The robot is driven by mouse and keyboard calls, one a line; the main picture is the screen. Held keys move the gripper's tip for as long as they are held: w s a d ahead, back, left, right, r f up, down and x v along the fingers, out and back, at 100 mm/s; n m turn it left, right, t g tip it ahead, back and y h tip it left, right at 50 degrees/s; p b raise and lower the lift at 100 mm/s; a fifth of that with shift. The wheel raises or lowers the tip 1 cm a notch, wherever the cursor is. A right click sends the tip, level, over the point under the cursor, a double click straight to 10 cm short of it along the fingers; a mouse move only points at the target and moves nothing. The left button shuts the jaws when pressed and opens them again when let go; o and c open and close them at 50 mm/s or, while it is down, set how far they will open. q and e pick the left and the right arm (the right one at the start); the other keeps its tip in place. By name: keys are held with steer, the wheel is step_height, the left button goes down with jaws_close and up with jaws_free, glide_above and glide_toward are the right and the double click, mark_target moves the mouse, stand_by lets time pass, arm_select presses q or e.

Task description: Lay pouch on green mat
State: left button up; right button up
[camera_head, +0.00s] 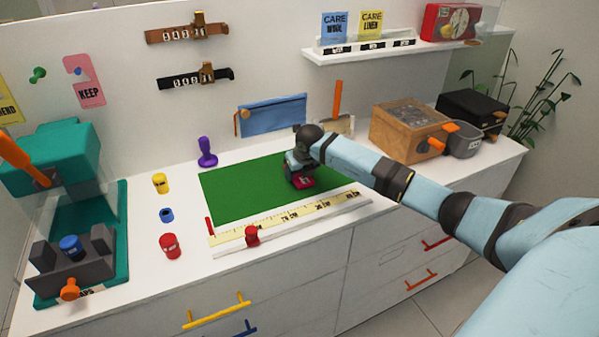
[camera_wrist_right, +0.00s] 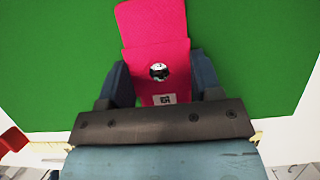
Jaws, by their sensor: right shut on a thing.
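The green mat (camera_head: 236,190) lies flat on the white counter and fills the background of the right wrist view (camera_wrist_right: 60,60). My right gripper (camera_head: 299,176) is over the right part of the mat and points down. It is shut on a pink-red pouch (camera_head: 304,183) with a flap. In the right wrist view the pouch (camera_wrist_right: 155,28) sits between the two fingers (camera_wrist_right: 160,80), with a round metal snap and a small white label showing. I cannot tell whether the pouch touches the mat. My left gripper is not in view.
A yellow ruler on a white rail (camera_head: 290,222) with a red slider runs along the mat's front edge. A purple stamp (camera_head: 207,152) and small yellow, blue and red items stand left of it. A blue zip pouch (camera_head: 272,115) is behind; a wooden box (camera_head: 408,130) stands right.

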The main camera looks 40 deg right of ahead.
steer(key=shift+s+a+f, duration=0.1)
steer(key=shift+s+f, duration=0.1)
steer(key=shift+f, duration=0.25)
steer(key=o, duration=0.9)
steer(key=shift+a+f, duration=0.1)
steer(key=shift+r, duration=0.25)
arm_select(q)
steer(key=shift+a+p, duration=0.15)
steer(key=shift+p, duration=0.25)
arm_select(e)
steer(key=d+v, duration=0.1)
steer(key=v, duration=1.1)
steer(key=shift+w+a+r, duration=0.2)
steer(key=shift+a+r, duration=0.15)
steer(key=shift+r, duration=0.05)
